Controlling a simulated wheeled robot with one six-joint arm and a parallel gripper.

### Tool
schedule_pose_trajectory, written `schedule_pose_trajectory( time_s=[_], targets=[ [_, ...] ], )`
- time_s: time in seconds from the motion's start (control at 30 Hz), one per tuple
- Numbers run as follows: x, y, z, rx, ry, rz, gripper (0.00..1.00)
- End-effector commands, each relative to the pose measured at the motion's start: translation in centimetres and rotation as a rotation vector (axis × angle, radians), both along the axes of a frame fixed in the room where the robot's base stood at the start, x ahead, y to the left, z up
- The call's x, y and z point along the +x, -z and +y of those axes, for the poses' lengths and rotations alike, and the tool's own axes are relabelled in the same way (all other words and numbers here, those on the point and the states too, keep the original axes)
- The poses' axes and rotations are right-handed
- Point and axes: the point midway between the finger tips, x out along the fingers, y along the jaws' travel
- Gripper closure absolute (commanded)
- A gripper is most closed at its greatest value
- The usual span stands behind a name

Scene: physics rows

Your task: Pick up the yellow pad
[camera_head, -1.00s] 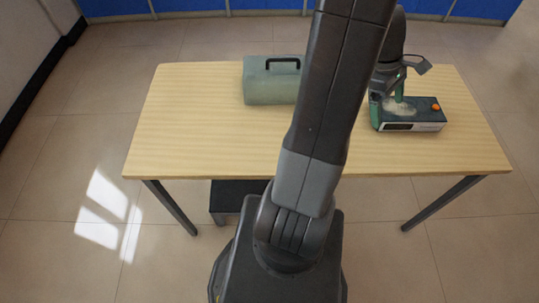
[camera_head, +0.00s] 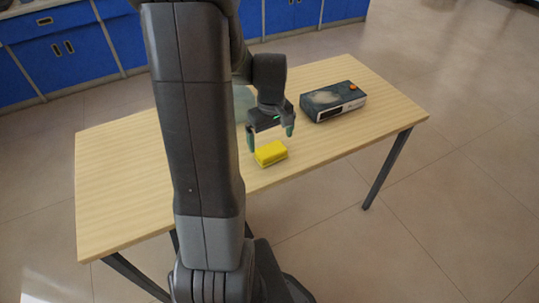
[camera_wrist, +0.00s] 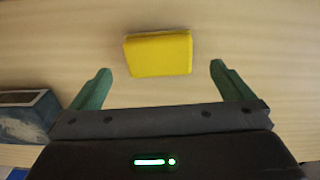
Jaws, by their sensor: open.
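The yellow pad (camera_head: 271,153) lies flat on the wooden table, near its front edge, in the head view. In the wrist view the yellow pad (camera_wrist: 159,54) lies ahead of my fingertips, roughly centred between them. My gripper (camera_head: 271,140) is open and empty, above the table and just behind the pad in the head view. Its two green fingers also show in the wrist view (camera_wrist: 156,78), spread wider than the pad. I see no contact between the fingers and the pad.
A dark box (camera_head: 332,103) with an orange knob stands right of my gripper; part of it shows at the lower left of the wrist view (camera_wrist: 25,118). A grey-green case (camera_head: 243,101) is mostly hidden behind my arm. The table (camera_head: 110,190) is bare at left and right front.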

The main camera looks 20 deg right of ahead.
Motion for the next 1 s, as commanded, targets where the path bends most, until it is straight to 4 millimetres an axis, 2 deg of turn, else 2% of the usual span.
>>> schedule_pose_trajectory(
  time_s=[0.2,0.5,0.8,0.87,1.0],
  targets=[
    [0.0,1.6,0.0,0.001,-0.001,0.002,0.0],
    [0.2,5.7,-0.1,0.001,-0.002,0.003,0.0],
    [0.2,6.1,-0.1,-0.001,-0.002,0.0,0.0],
    [0.2,6.1,-0.1,-0.001,-0.002,0.0,0.1],
    [0.2,6.1,-0.1,0.0,-0.002,0.0,0.37]
  ],
)
